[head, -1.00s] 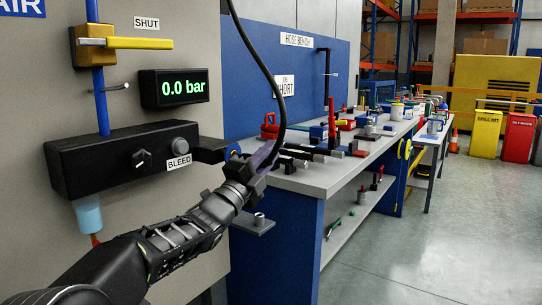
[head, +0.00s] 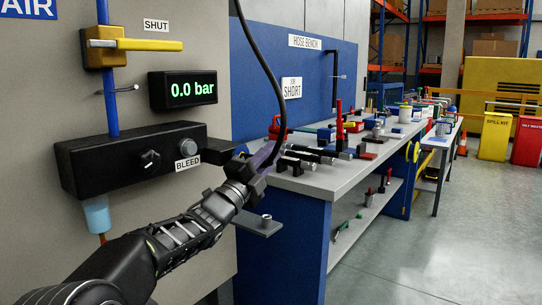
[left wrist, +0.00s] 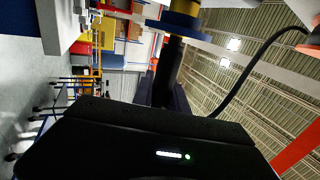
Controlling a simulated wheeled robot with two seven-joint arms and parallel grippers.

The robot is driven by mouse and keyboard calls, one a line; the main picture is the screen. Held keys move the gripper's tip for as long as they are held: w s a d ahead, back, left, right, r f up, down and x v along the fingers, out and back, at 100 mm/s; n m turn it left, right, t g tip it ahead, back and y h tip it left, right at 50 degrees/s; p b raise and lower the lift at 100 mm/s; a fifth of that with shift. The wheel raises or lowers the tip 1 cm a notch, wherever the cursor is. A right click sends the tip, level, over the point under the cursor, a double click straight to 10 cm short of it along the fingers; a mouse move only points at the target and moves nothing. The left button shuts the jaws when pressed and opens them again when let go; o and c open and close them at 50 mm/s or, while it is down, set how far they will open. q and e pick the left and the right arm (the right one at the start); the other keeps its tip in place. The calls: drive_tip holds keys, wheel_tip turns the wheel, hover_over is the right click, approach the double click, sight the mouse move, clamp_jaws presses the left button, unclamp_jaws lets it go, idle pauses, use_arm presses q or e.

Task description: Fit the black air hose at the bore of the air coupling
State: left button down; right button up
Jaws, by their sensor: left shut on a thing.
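My left gripper (head: 264,168) is shut on the black air hose (head: 272,78) near its lower end. The hose rises from the jaws and curves up out of the top of the head view. The air coupling (head: 222,148) juts right from the black manifold, just left of the jaws; my gripper partly hides its end. In the left wrist view the dark hose end (left wrist: 168,72) stands up from the jaws towards a blue ring (left wrist: 180,27) with yellow beside it. Whether they touch, I cannot tell. The bore is hidden. My right gripper is not in view.
The black manifold (head: 130,160) has a knob and a bleed button. A yellow valve handle (head: 150,45) is marked SHUT; the display (head: 183,89) reads 0.0 bar. A small grey shelf (head: 258,225) lies below my gripper. The hose bench (head: 312,180) at right holds several fittings.

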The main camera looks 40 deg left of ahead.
use_arm(q)
drive_tip(key=c, duration=1.2)
unclamp_jaws()
drive_tip(key=shift+c, duration=0.2)
drive_tip(key=v, duration=0.7)
drive_tip(key=shift+s+f+b, duration=0.2)
drive_tip(key=shift+s+b, duration=0.15)
drive_tip(key=shift+b, duration=0.05)
